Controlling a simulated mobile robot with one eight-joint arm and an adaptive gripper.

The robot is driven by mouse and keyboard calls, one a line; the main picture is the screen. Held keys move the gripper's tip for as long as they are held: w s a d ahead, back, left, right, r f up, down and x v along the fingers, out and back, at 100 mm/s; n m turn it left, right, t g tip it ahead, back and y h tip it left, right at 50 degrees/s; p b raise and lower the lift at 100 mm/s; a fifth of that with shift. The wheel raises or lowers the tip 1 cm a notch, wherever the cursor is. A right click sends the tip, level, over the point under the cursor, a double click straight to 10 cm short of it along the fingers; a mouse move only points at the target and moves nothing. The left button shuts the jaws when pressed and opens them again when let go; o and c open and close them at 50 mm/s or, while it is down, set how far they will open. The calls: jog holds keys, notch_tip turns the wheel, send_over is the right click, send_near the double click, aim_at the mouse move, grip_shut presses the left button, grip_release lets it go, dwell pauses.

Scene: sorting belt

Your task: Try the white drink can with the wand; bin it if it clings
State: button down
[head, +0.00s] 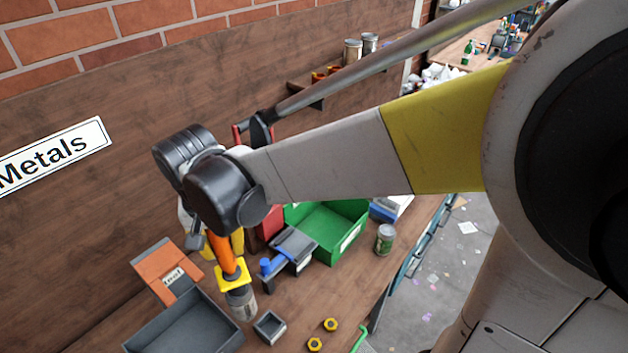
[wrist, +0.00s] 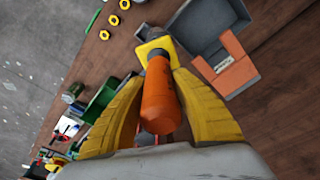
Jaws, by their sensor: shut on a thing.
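My gripper (wrist: 160,88) is shut on the wand, its yellow fingers on both sides of the orange handle (wrist: 160,100). In the head view the wand (head: 222,256) points down, with a yellow square collar (head: 233,275) below the handle. Just under the collar is a pale grey cylinder (head: 243,306), apparently a can, near the bench top. I cannot tell whether the wand tip touches it or whether it is the white drink can. The wrist view shows only a dark grey end (wrist: 154,37) beyond the collar.
A small grey dish (head: 269,326) and yellow nuts (head: 330,324) lie to the right. Behind are a blue-and-black device (head: 290,252), a green bin (head: 340,217) and a green can (head: 385,240).

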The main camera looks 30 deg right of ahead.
jog(key=shift+a, duration=0.35)
jog(key=a, duration=0.8)
jog(key=shift+s+b, duration=0.35)
jog(key=shift+a, duration=0.1)
notch_tip(320, 180, down, 7)
jog(key=w+b, duration=0.1)
jog(key=b, duration=0.4)
jog(key=shift+a+b, duration=0.2)
jog(key=shift+b, duration=0.1)
jog(key=shift+w, duration=0.1)
dwell(0.5)
